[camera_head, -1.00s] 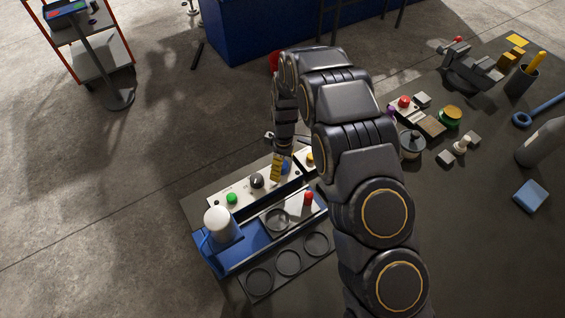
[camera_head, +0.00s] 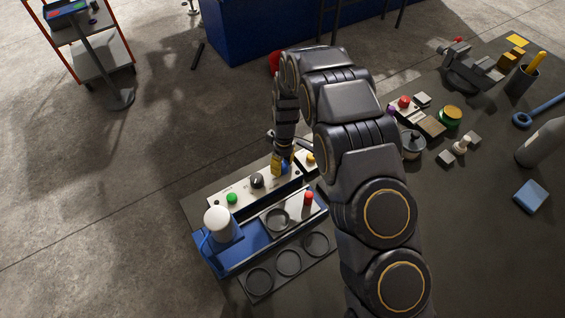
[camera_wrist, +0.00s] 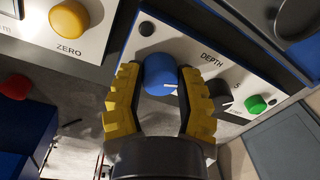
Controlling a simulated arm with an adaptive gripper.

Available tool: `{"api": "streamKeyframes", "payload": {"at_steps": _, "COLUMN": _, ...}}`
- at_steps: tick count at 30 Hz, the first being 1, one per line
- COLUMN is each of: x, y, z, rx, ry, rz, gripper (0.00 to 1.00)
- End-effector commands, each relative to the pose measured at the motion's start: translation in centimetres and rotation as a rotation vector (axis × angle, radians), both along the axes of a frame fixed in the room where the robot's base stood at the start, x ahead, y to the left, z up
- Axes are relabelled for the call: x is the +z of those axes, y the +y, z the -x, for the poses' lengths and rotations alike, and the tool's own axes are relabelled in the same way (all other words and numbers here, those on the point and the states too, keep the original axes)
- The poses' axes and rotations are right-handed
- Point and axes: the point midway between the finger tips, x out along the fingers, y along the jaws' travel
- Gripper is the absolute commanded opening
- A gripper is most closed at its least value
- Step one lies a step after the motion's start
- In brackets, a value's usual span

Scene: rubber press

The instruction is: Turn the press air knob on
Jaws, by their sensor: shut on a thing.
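A blue knob (camera_wrist: 160,76) with a white pointer line sits on the white front panel (camera_wrist: 212,56) of the press unit. My gripper (camera_wrist: 158,95) has its yellow ridged fingers closed around the two sides of this knob. The word DEPTH is printed on the panel near the knob; no word for air is readable.
A black knob (camera_wrist: 220,92) and a green button (camera_wrist: 256,105) are close to the right finger. A yellow knob (camera_wrist: 69,20) marked ZERO is at upper left.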

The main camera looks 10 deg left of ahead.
Motion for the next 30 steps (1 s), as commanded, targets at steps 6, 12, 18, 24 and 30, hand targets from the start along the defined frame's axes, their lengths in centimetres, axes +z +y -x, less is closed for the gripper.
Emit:
{"api": "streamKeyframes", "payload": {"at_steps": 6, "x": -0.12, "y": -0.16, "z": 0.00, "rx": -0.202, "ry": 0.000, "rz": 0.001, "gripper": 0.02}}
{"api": "streamKeyframes", "payload": {"at_steps": 12, "x": -0.15, "y": -0.19, "z": 0.02, "rx": -0.395, "ry": 0.000, "rz": 0.000, "gripper": 0.03}}
{"api": "streamKeyframes", "payload": {"at_steps": 18, "x": -0.18, "y": -0.23, "z": 0.05, "rx": -0.583, "ry": 0.000, "rz": 0.002, "gripper": 0.03}}
{"api": "streamKeyframes", "payload": {"at_steps": 24, "x": -0.19, "y": -0.23, "z": 0.11, "rx": -0.774, "ry": 0.001, "rz": 0.003, "gripper": 0.03}}
{"api": "streamKeyframes", "payload": {"at_steps": 30, "x": -0.19, "y": -0.25, "z": 0.14, "rx": -0.960, "ry": 0.000, "rz": 0.004, "gripper": 0.02}}
